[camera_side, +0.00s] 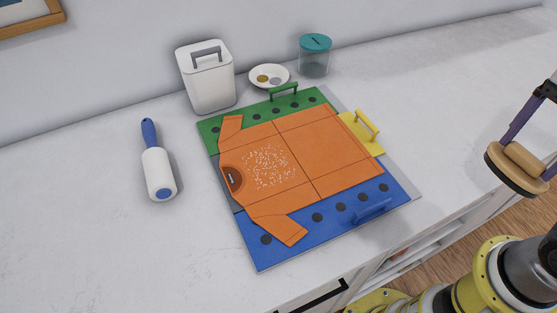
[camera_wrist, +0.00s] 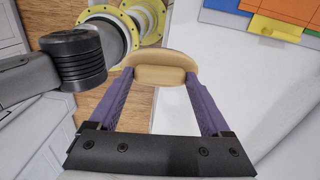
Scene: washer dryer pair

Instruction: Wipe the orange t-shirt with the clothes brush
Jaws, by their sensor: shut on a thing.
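The clothes brush (camera_side: 506,178) has a tan wooden oval body with a raised grip and a dark underside. My gripper (camera_side: 528,152), with purple fingers, is shut on the brush's grip at the right edge of the side view, apart from the shirt. The brush (camera_wrist: 160,62) also shows between the fingertips of my gripper (camera_wrist: 158,80) in the wrist view. The orange t-shirt (camera_side: 325,150) lies flat on a green, blue, yellow and grey folding board (camera_side: 335,231). White specks (camera_side: 267,167) cover its chest area near the collar. In the wrist view only a corner of the t-shirt (camera_wrist: 269,24) shows.
A lint roller (camera_side: 158,175) with a blue handle lies left of the board. A white lidded bin (camera_side: 206,85), a small dish (camera_side: 268,77) and a teal-lidded jar (camera_side: 314,58) stand behind it. Board handles stick up (camera_side: 284,90). The counter right of the board is clear.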

